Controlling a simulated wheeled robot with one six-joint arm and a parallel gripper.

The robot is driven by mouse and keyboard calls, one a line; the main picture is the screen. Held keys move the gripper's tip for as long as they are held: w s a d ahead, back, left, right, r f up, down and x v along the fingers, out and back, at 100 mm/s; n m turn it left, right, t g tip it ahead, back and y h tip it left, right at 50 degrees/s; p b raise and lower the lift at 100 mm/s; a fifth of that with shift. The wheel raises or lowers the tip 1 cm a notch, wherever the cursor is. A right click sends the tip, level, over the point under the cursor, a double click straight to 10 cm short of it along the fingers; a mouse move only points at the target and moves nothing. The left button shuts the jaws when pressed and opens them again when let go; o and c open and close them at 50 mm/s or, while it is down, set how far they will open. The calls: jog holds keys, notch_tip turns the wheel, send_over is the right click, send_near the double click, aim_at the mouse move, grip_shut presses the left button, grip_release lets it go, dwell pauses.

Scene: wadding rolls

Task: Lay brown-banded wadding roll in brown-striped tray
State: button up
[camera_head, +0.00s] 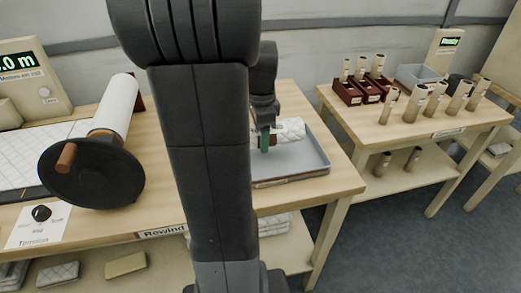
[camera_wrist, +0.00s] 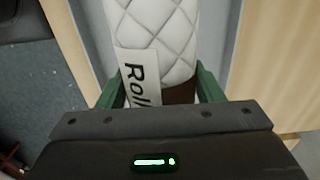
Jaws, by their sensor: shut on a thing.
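My gripper (camera_head: 265,140) is over the grey tray (camera_head: 312,160) on the wooden bench, its green fingers pointing down. It is shut on a white quilted wadding roll (camera_head: 291,130), with one finger on each side in the wrist view. There the roll (camera_wrist: 158,35) has a brown band (camera_wrist: 180,92) near the gripper and a white label with partly hidden "Roll" lettering. The tray has a brownish strip along its front wall. The roll is over or in the tray; I cannot tell whether it touches the floor. My arm hides the tray's left part.
A rewinding stand with a white roll (camera_head: 113,107) and black disc (camera_head: 92,173) is on the bench at left. A second table (camera_head: 415,127) at right bears dark red boxes, a grey bin (camera_head: 416,77) and several small rolls. Floor lies open between the tables.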

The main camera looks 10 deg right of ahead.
aim_at(261, 159)
jog(key=shift+f, duration=2.7)
jog(key=shift+b, duration=0.3)
jog(key=shift+f, duration=0.2)
jog(key=o, duration=1.1)
jog(key=shift+c, duration=0.2)
jog(key=shift+r, duration=0.1)
notch_tip(261, 159, up, 12)
jog(key=shift+r+p, duration=0.15)
jog(key=shift+p, duration=0.7)
